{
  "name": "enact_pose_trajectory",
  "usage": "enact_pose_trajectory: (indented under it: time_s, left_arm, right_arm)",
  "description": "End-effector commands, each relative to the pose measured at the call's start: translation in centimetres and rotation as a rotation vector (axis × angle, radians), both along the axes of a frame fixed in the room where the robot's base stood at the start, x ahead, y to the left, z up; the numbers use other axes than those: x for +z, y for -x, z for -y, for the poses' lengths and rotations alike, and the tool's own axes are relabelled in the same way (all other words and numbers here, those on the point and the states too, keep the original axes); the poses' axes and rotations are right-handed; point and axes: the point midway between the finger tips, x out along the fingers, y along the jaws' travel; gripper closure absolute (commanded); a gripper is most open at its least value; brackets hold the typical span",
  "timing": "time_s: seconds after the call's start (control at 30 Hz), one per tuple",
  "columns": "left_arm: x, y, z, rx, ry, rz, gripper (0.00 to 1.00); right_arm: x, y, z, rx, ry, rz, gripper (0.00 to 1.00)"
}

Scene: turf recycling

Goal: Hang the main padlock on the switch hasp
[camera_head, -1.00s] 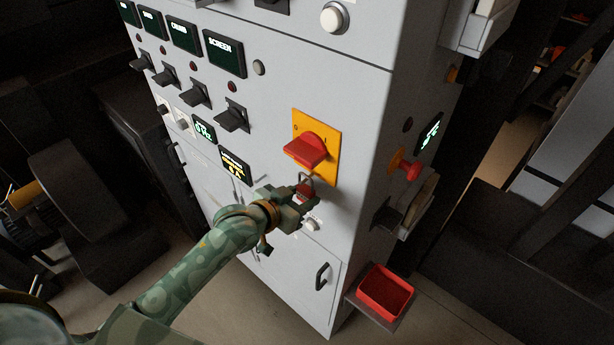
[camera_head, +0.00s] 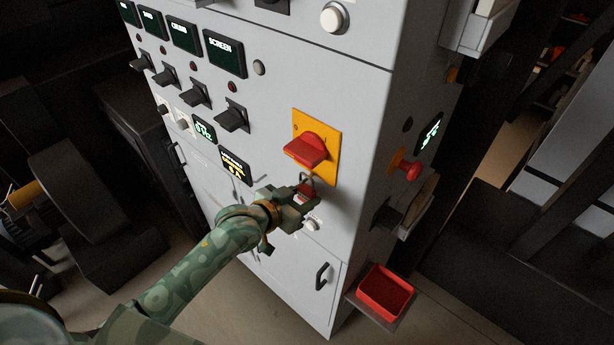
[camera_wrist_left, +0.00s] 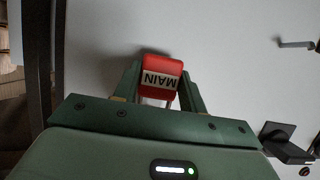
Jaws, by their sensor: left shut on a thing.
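The main padlock is red with a white MAIN label and a metal shackle. My left gripper (camera_head: 298,203) is shut on the padlock (camera_head: 307,190) in front of the grey cabinet. In the left wrist view the padlock (camera_wrist_left: 160,75) sits between the fingers of the gripper (camera_wrist_left: 160,90), its label upside down. In the head view its shackle points up, just below the red rotary switch (camera_head: 306,150) on its yellow plate (camera_head: 330,147). I cannot make out the hasp, or whether the shackle touches it. My right gripper is not in view.
The grey cabinet (camera_head: 350,90) carries a row of black levers (camera_head: 233,117) and small displays (camera_head: 235,166) left of the switch. A red emergency knob (camera_head: 412,170) sticks out of its right side. A red tray (camera_head: 384,292) sits on a low shelf at the right.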

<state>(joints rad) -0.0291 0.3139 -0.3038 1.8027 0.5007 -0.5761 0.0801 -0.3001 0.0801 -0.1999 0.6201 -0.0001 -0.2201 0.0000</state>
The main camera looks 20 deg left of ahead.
Motion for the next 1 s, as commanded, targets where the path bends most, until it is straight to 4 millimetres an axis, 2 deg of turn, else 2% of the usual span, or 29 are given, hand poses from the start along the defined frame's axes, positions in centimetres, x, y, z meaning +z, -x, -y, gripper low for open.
enact_pose_trajectory:
  time_s: [0.37,0.4,0.47,0.8,0.87,1.0]
  left_arm:
    - [-0.3,0.0,0.0,0.000,0.000,0.000,0.83]
    - [-0.3,0.0,0.0,0.000,0.000,0.000,0.50]
    - [-0.3,0.0,0.0,0.000,0.000,0.000,0.34]
    - [-0.2,0.3,-0.1,0.000,0.000,-0.001,0.33]
    - [-0.1,0.8,-0.3,0.000,0.000,0.000,0.33]
    - [0.9,3.1,-1.3,-0.001,-0.002,0.000,0.33]
  right_arm:
    - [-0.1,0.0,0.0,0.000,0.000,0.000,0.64]
    - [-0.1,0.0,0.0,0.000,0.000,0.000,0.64]
    - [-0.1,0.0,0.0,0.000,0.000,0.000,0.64]
    - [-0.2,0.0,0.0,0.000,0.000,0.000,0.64]
    - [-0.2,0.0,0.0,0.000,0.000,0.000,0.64]
    - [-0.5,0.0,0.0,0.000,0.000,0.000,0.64]
